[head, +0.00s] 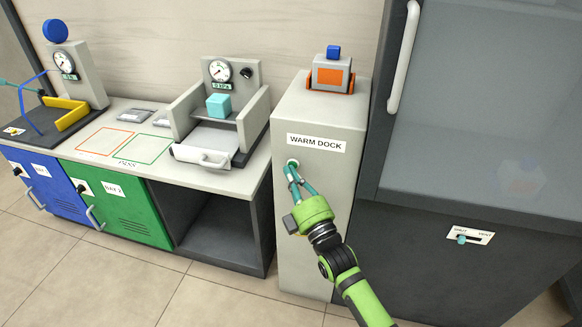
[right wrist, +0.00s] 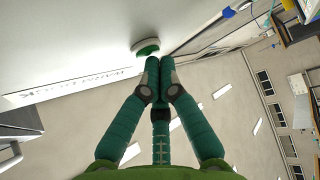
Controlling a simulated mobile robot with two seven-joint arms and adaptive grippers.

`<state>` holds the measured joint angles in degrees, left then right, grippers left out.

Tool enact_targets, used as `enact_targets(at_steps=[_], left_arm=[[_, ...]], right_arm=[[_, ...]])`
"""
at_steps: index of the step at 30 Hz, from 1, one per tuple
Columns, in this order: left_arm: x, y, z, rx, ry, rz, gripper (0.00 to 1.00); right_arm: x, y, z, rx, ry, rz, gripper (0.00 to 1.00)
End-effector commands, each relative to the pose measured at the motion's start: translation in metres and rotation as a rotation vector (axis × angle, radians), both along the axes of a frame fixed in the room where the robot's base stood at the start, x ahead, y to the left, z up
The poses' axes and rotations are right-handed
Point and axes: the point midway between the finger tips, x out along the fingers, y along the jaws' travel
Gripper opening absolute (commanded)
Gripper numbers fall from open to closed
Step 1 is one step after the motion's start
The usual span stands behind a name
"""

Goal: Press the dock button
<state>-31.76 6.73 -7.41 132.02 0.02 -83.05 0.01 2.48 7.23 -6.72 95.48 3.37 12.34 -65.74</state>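The warm dock is a pale grey pedestal (head: 318,220) with a "WARM DOCK" label (head: 316,142). Its round dock button (head: 293,162) sits on the front face just below the label. In the right wrist view the button (right wrist: 147,48) is green with a white rim. My right gripper (head: 292,172) is at the button, with its teal fingers pointing at it. In the right wrist view its fingertips (right wrist: 159,62) are together with nothing between them, right beside the button. I cannot tell whether they touch it. I do not make out my left gripper.
A grey and orange device (head: 331,73) with a blue top stands on the dock. A counter (head: 90,118) with gauge stations and a teal cube (head: 218,105) is to the left. A large dark cabinet (head: 470,220) is close on the right. Open floor lies in front.

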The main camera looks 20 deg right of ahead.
Motion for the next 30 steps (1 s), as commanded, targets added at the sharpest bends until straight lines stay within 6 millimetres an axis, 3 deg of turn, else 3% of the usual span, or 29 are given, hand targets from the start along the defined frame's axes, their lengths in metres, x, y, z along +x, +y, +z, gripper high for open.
enact_targets(at_steps=[11,30], left_arm=[[0.0,0.0,0.005,0.001,0.001,0.002,0.96],[0.0,0.0,0.031,0.001,0.001,0.002,0.96]], right_arm=[[-0.005,0.002,0.001,0.003,-0.001,-0.001,0.0],[-0.052,0.035,0.0,0.001,0.0,0.0,0.0]])
